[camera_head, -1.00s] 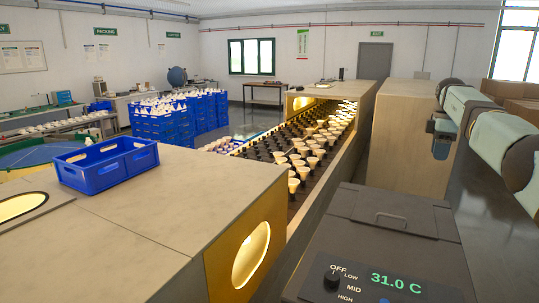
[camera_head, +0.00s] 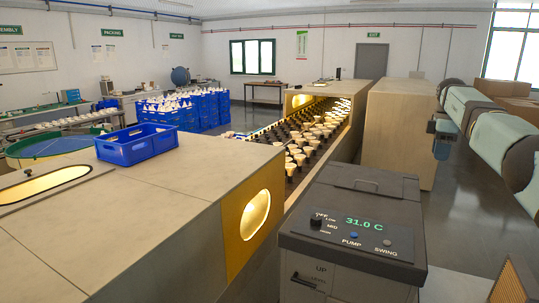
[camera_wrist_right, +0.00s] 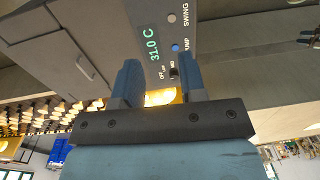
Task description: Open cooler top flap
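The cooler (camera_head: 345,235) is a dark grey box at the lower middle right of the head view, with a 31.0 C display, a dial and buttons on its sloped panel. Its top flap (camera_head: 385,183) lies flat and shut, with a low bar handle (camera_head: 366,186). My right gripper (camera_head: 441,142) hangs in the air beyond and to the right of the cooler, apart from it. In the right wrist view my right gripper (camera_wrist_right: 158,78) has its fingers spread with nothing held, and the flap (camera_wrist_right: 65,48) shows at upper left. My left gripper is not in view.
A long bench (camera_head: 130,215) with a blue crate (camera_head: 136,146) fills the left. A conveyor of bulbs (camera_head: 310,135) runs behind the cooler. A tall beige block (camera_head: 400,130) stands behind it. Dark floor (camera_head: 465,235) at the right is clear.

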